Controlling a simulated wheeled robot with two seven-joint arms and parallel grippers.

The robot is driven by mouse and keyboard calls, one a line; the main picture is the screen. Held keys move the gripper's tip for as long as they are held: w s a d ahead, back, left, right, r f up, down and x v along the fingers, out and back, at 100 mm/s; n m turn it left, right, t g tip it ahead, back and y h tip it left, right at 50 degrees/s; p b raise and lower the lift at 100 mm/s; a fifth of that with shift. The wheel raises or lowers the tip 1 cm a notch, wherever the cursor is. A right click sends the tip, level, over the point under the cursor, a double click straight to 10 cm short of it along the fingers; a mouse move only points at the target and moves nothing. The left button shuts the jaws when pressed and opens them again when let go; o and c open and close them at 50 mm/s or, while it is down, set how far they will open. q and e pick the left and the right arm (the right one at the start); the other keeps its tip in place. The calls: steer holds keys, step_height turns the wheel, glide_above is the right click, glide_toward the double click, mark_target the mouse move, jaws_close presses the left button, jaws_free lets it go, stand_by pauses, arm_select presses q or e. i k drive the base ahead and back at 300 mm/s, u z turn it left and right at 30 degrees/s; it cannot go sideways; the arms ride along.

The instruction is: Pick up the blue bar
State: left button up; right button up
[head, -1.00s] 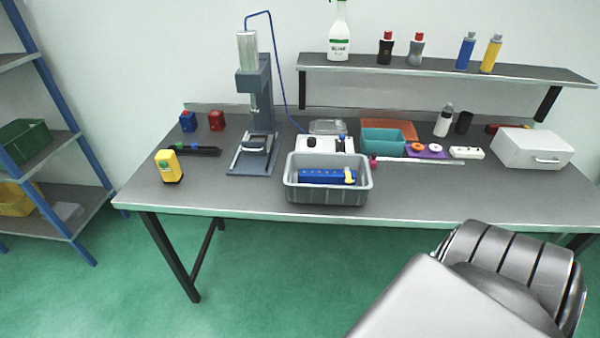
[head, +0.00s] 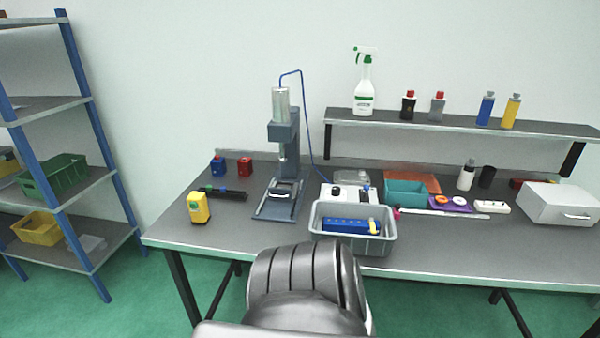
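The blue bar (head: 345,226) lies inside the grey bin (head: 351,246) at the front edge of the workbench. A small yellow part (head: 374,228) is at the bar's right end. The bin's front wall hides the bar's lower part. A grey, ribbed link of my own arm fills the bottom centre, in front of the bench and just below the bin in the picture. No gripper fingers show, so neither gripper is in view.
The bench (head: 215,234) has a press (head: 283,150) left of the bin. A teal bin (head: 404,193), a purple tray (head: 448,203) and a white case (head: 562,203) stand to the right. A yellow device (head: 199,207) stands at left. The bench's front left is mostly clear.

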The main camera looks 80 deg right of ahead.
mark_target(354, 226)
steer(key=z, duration=0.05)
steer(key=k, duration=1.2)
steer(key=z, duration=0.65)
